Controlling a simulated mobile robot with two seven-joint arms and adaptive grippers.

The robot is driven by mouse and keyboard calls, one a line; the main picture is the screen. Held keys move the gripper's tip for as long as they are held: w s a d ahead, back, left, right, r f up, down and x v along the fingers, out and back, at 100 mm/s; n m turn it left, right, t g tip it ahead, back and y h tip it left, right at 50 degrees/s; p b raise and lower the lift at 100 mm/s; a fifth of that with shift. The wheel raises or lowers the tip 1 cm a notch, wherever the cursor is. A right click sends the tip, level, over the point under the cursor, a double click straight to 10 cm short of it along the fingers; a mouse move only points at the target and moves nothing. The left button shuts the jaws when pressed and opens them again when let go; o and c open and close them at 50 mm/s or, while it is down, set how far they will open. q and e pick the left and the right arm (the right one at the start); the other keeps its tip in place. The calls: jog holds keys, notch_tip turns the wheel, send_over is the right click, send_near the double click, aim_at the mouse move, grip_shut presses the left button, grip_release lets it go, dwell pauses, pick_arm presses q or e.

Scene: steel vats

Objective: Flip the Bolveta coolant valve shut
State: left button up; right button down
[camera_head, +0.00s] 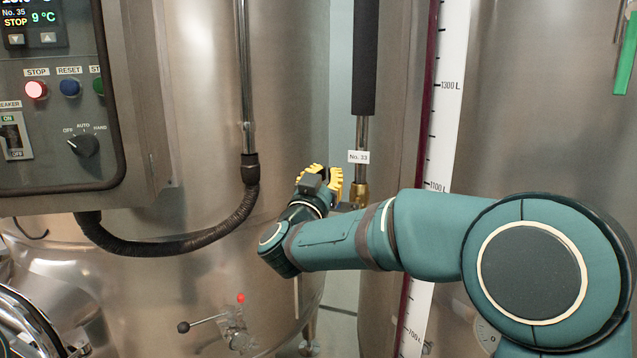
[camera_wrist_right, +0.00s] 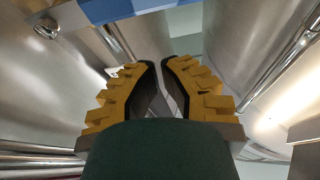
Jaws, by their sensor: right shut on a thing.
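A brass valve fitting (camera_head: 360,194) sits on the vertical pipe under the white No. 33 tag (camera_head: 358,157), between two steel vats. My right gripper (camera_head: 322,178), with yellow ribbed fingers, is just left of this fitting. In the right wrist view its fingers (camera_wrist_right: 163,66) come close together at the tips. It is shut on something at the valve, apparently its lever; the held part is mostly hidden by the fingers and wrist. The lever's exact angle cannot be made out. My left gripper is not in view.
A control panel (camera_head: 128,120) juts out at the left, with a black hose (camera_head: 190,246) below it. A level scale (camera_head: 447,110) stands behind my right arm. A blue bar (camera_wrist_right: 120,9) crosses the wrist view's top.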

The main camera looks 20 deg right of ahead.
jog(key=b+v, duration=0.2)
jog(key=v, duration=0.7)
jog(key=shift+s+f, duration=0.2)
jog(key=shift+s, duration=0.2)
jog(key=shift+a, duration=0.15)
jog(key=w+a+f+n+g+y+b, duration=0.15)
jog(key=f+n+y, duration=0.35)
jog(key=f, duration=1.1)
jog(key=w+a+f+n+g+y, duration=0.15)
jog(key=f+y, duration=0.55)
jog(key=f, duration=0.9)
jog(key=s+f+g+y+b, duration=0.1)
jog(key=s+f+g, duration=0.25)
jog(key=f, duration=0.45)
jog(key=s+f+g+y, duration=0.1)
jog(key=s+f+g, duration=0.25)
jog(key=f, duration=0.35)
jog(key=s+f+g+y, duration=0.1)
jog(key=s+f+g, duration=0.2)
jog(key=s+f, duration=0.2)
jog(key=s+f+g+y, duration=0.1)
jog(key=s+f, duration=0.5)
jog(key=s, duration=0.6)
jog(key=shift+f+g+y+b, duration=0.2)
jog(key=shift+g+y+b, duration=0.15)
jog(key=shift+g, duration=0.55)
jog(key=shift+a, duration=0.1)
